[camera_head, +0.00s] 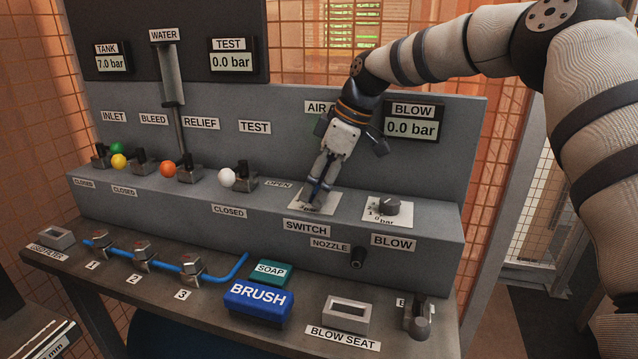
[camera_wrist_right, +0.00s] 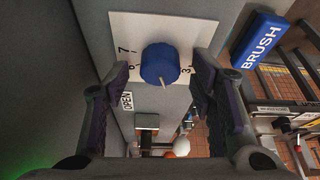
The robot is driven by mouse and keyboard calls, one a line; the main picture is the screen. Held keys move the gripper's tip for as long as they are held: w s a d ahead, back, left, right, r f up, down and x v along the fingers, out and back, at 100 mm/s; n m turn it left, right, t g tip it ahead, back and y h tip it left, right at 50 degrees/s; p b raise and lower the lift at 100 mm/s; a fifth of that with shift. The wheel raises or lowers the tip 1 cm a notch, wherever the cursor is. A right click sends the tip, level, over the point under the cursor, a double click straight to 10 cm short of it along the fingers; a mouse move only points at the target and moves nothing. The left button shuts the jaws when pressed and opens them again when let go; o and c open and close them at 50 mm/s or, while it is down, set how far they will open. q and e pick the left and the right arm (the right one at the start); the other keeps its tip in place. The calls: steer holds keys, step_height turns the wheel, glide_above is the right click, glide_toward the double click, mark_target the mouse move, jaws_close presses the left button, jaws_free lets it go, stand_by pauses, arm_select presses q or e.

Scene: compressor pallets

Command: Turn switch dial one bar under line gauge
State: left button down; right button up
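The switch dial is a round blue knob (camera_wrist_right: 160,64) on a white scale plate, with a pale pointer mark at its lower edge in the right wrist view. The digits 7 and 3 show on the plate (camera_wrist_right: 200,38). My right gripper (camera_wrist_right: 160,78) is open, one finger on each side of the knob, with a visible gap to both. In the head view my right gripper (camera_head: 319,190) reaches down over the SWITCH plate (camera_head: 327,207) and mostly hides the knob. No gauge labelled line is readable; a label starting "AIR" (camera_head: 318,107) is partly covered by my gripper. My left gripper is not in view.
The tank gauge (camera_head: 113,62) reads 7.0 bar; the test gauge (camera_head: 233,62) and blow gauge (camera_head: 411,127) read 0.0 bar. A BLOW dial (camera_head: 389,206) sits right of the switch. Valve levers with coloured knobs stand left. A blue brush (camera_head: 257,302) lies on the bench below.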

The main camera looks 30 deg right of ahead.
steer(key=v, duration=1.2)
steer(key=shift+a, duration=0.1)
